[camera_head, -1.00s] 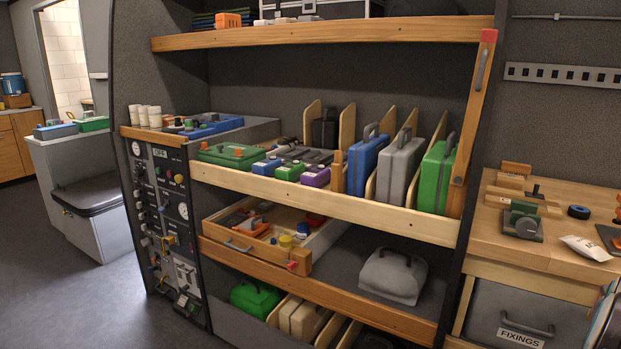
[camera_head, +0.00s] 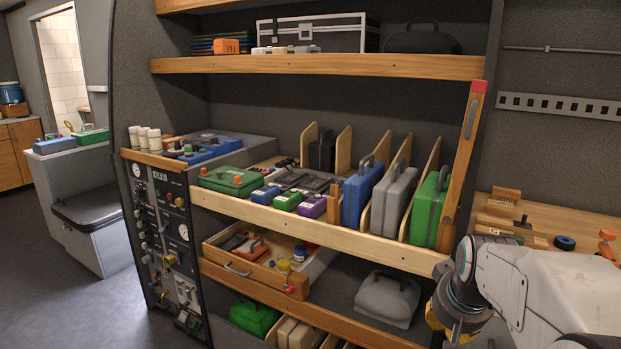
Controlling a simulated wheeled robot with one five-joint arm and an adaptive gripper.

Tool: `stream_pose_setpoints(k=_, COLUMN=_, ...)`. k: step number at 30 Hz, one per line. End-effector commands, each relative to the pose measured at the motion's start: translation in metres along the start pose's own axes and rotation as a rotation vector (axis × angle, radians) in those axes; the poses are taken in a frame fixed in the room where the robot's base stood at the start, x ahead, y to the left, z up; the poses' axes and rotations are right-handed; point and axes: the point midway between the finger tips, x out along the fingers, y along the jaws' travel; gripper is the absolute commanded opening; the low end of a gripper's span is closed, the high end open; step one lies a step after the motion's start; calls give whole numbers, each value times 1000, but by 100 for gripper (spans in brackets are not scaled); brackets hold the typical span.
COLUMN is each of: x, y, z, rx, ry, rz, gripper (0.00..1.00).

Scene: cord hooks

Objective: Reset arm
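My arm (camera_head: 540,285) reaches in from the right edge of the head view, white with dark joints. Its wrist end (camera_head: 458,290) hangs in front of the right end of the shelf unit, by the lower right corner of the middle shelf. A yellow part (camera_head: 440,322) shows at its lower end near the bottom of the picture. The gripper's fingers cannot be made out, so I cannot tell whether it is open, shut or holding anything.
The middle shelf (camera_head: 310,224) holds a blue case (camera_head: 362,192), a grey case (camera_head: 393,200) and a green case (camera_head: 428,212). A drawer (camera_head: 250,272) below stands pulled out. A grey bag (camera_head: 387,297) sits lower. My arm covers part of the workbench (camera_head: 585,218) at right.

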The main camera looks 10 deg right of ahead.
Motion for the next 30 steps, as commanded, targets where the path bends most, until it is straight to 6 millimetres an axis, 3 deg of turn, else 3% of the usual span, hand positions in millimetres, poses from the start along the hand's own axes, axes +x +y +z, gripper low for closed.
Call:
stream_pose_setpoints(k=1, x=-30, y=-20, z=16, rx=-52, ry=-13, rz=-25, gripper=0)
stream_pose_setpoints(k=6, x=-79, y=-56, z=81, rx=-187, ry=-71, rz=-84, gripper=0)
stream_pose_setpoints(k=12, x=-110, y=-69, z=140, rx=-304, ry=-119, rz=-128, gripper=0)
stream_pose_setpoints(k=15, x=-118, y=-70, z=158, rx=-340, ry=-134, rz=-140, gripper=0)
stream_pose_setpoints(k=19, x=-122, y=-70, z=172, rx=-365, ry=-146, rz=-148, gripper=0)
stream_pose_setpoints(k=30, x=-122, y=-70, z=172, rx=-365, ry=-146, rz=-148, gripper=0)
